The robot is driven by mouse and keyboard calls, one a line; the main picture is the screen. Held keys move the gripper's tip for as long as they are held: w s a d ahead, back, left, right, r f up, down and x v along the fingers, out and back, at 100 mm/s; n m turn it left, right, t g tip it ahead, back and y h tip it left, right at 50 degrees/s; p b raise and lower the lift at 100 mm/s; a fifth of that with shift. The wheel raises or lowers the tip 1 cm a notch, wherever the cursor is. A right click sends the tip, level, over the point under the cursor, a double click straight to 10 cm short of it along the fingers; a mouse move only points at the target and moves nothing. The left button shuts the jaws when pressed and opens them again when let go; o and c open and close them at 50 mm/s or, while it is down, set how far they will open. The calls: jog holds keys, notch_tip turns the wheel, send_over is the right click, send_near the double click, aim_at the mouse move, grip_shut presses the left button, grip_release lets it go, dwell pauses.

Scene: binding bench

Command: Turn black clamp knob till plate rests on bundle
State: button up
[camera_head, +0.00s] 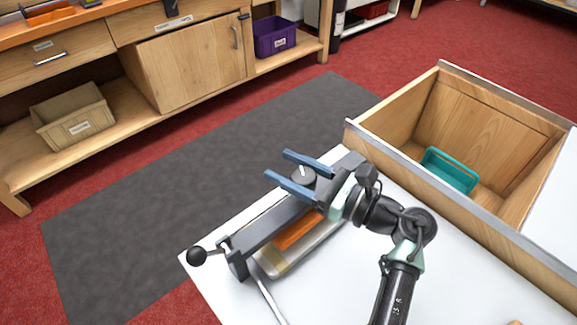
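A dark grey clamp (268,228) lies along the left edge of the white bench top (330,285). A round black knob (303,176) with a pale mark on top sits near its far end. My gripper (277,165) is open, its two blue fingers on either side of the knob as seen from here. I cannot tell whether they touch it. An orange piece (299,231), perhaps part of the bundle, shows beneath the clamp bar on a pale, rounded base. The bar and my gripper hide the plate and any gap above the bundle.
A black ball-ended handle (197,256) sticks out left of the clamp. Right of my arm is an open wooden bin (445,72) holding a teal basket (450,169). A wooden cabinet (190,68) stands across the grey mat (150,190). The bench's front middle is mostly clear.

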jog(key=c, duration=0.5)
jog(key=shift+m+t+h+p, duration=0.3)
jog(key=shift+t, duration=0.1)
